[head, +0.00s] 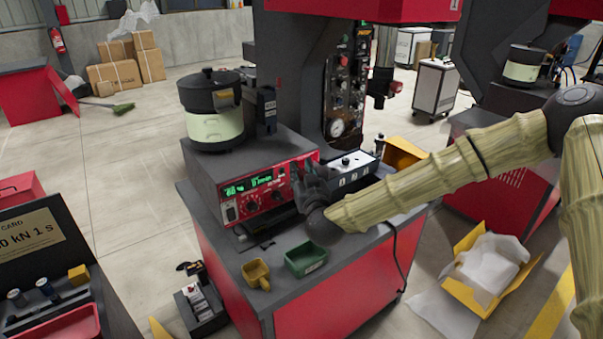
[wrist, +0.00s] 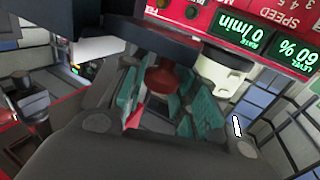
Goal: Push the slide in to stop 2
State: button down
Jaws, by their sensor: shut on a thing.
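My gripper (head: 312,184) is at the right end of the red control panel (head: 258,190) in the head view. In the wrist view, the teal pads of my gripper (wrist: 164,98) are closed around a dark red round knob (wrist: 163,78). The knob appears to be the handle of the slide; the head view hides it behind my gripper. The slide's body and any stop marks cannot be made out, so its position cannot be told. The panel also shows in the wrist view (wrist: 262,30), with green displays reading 0/min and 60 %.
A lidded pot-shaped bowl (head: 215,125) stands on the feeder's housing. A grey box with a knob (head: 352,172) sits right of my gripper. An open yellow box (head: 462,285) is on the floor.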

aim_at(336, 169)
jog(key=w+d+b, duration=0.1)
jog(key=w+d, duration=0.1)
jog(key=d, duration=0.1)
jog(key=w+d+b, duration=0.1)
jog(key=w+d, duration=0.2)
jog(key=d, duration=0.1)
jog(key=w+d+b, duration=0.1)
jog(key=w+d, duration=0.1)
jog(key=d, duration=0.1)
jog(key=shift+w+d+b, duration=0.2)
jog(key=shift+w+b, duration=0.05)
jog(key=shift+b, duration=0.1)
jog(key=c, duration=1.2)
grip_release()
jog(key=shift+o, duration=0.2)
jog(key=shift+s, duration=0.15)
jog(key=v, duration=1.1)
jog(key=shift+s, duration=0.4)
jog(key=shift+f, duration=0.1)
